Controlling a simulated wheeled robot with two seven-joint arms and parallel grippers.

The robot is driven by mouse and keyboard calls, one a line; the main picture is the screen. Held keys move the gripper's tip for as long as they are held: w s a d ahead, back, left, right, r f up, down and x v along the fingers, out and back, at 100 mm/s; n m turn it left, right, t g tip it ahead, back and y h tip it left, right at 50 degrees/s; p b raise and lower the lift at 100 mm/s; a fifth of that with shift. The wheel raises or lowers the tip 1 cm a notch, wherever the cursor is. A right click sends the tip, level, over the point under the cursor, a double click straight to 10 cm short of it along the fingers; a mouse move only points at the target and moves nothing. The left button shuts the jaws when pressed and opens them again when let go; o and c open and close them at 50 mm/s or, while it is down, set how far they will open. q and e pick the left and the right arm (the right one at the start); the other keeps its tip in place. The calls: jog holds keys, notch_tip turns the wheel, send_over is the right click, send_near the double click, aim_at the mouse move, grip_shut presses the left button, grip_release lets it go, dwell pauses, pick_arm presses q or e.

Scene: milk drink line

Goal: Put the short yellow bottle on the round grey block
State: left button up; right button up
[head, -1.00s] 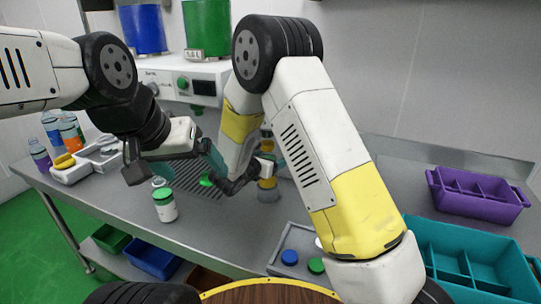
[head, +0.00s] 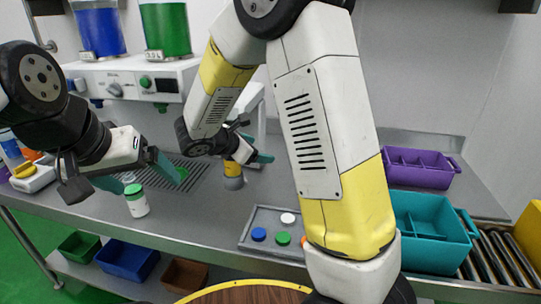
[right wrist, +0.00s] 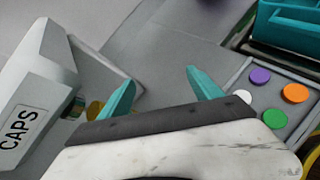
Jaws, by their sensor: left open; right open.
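The short yellow bottle (head: 233,169) stands upright on the round grey block (head: 233,184) on the counter, by the right end of the drip grate; its top is partly hidden by my right gripper. My right gripper (head: 256,147) is open and empty, just right of and above the bottle. In the right wrist view its teal fingers (right wrist: 160,80) are apart with nothing between them. My left gripper (head: 142,171) is open at the left, above and behind a white bottle with a green cap (head: 137,204), and holds nothing.
A grey tray of coloured caps (head: 250,243) lies at the front middle, also in the right wrist view (right wrist: 243,80). A teal bin (head: 430,245) and a purple bin (head: 420,170) stand at the right. A dispenser (head: 135,80) is behind. A box marked CAPS (right wrist: 40,80) shows in the wrist view.

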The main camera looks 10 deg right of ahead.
jog(key=s+d+r+m+g+y, duration=0.2)
jog(key=s+d+m, duration=0.2)
jog(key=s+m, duration=0.25)
jog(key=s+d+r+m+g+y, duration=0.25)
jog(key=s+d+m, duration=0.25)
jog(key=s, duration=0.3)
jog(key=s+a+r+m+t+y, duration=0.1)
jog(key=s+a+r+m+y, duration=0.1)
jog(key=s+m, duration=0.3)
jog(key=s+a+r+m+t+y, duration=0.1)
jog(key=s+a+r+m+y, duration=0.1)
jog(key=s+r+m+y, duration=0.1)
jog(key=shift+s+a+r+m+t+y, duration=0.35)
jog(key=shift+s+m+y, duration=0.3)
jog(key=shift+s+m, duration=0.6)
